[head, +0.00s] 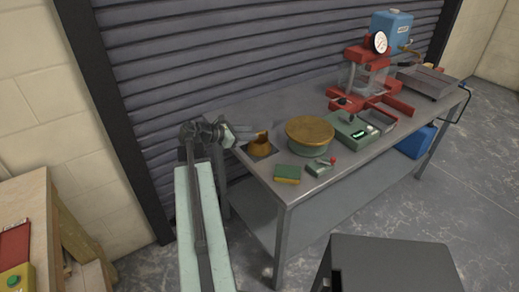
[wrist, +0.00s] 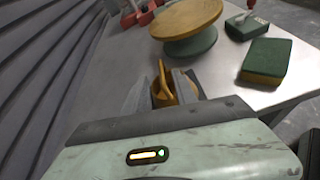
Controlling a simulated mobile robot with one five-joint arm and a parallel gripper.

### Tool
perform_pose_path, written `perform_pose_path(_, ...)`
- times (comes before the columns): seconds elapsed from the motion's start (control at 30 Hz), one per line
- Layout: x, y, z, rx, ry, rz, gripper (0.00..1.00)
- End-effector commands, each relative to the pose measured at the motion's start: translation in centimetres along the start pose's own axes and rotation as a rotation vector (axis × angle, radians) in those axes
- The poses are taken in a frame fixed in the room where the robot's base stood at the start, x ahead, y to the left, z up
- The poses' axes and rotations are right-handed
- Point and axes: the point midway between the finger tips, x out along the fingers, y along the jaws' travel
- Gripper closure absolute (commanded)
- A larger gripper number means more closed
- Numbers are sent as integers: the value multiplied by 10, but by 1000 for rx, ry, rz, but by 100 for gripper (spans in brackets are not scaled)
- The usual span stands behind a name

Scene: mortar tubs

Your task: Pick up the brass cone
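The brass cone (head: 260,142) stands near the left end of the grey metal bench, on a dark square patch. In the wrist view the brass cone (wrist: 162,84) shows beyond my fingers, partly hidden by the right finger. My gripper (head: 243,132) is just left of the cone in the head view. In the wrist view my gripper (wrist: 160,90) is open, with a gap between its fingers and part of the cone in line with that gap. I cannot tell whether a finger touches the cone.
A round wooden-topped turntable (head: 310,131) stands right of the cone. A green and yellow sponge (head: 287,174) lies near the bench's (head: 285,196) front edge. A shutter stands behind.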

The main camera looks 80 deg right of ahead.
Motion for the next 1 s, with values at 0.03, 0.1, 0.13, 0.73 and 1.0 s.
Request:
perform_pose_path(0.03,4,0,-2,0,0,1,67)
perform_pose_path(0.1,4,0,-1,0,1,1,67)
perform_pose_path(0.13,5,0,-1,1,1,1,67)
perform_pose_path(0.73,55,-3,1,2,2,0,83)
perform_pose_path(1.0,55,-4,1,2,2,-1,100)
